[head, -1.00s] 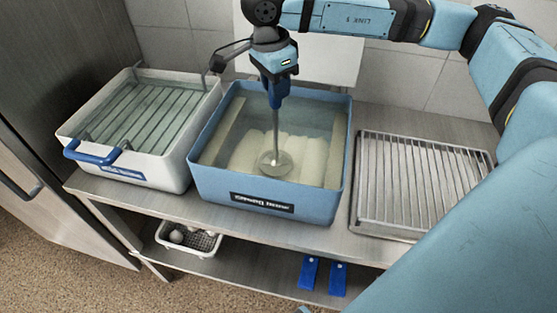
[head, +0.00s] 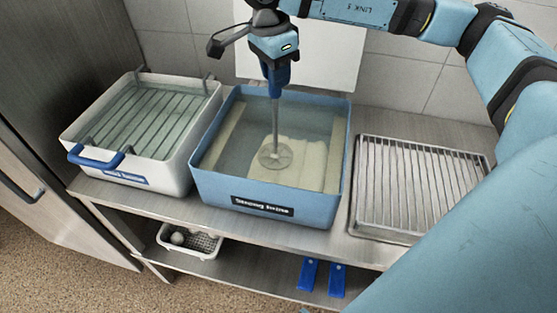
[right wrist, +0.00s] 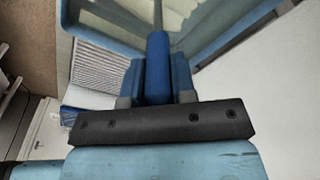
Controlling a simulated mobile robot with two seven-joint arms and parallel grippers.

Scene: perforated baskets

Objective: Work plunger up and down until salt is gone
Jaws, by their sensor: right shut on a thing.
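The plunger (head: 275,130) is a thin metal rod with a blue handle and a round perforated disc (head: 275,155) at its lower end. My right gripper (head: 276,75) is shut on the blue handle and holds the plunger upright over the blue tub (head: 215,183). The handle (right wrist: 157,60) also shows between the fingers in the right wrist view. The disc is down inside the tub, in cloudy liquid. A pale cream mass (head: 312,165), perhaps the salt, lies in the tub around and right of the disc. My left gripper is not in view.
A white tub (head: 165,175) with a wire rack and blue handle stands left of the blue tub. A metal rack tray (head: 420,190) lies to the right. A small white basket (head: 190,240) and blue clips (head: 323,275) are on the lower shelf.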

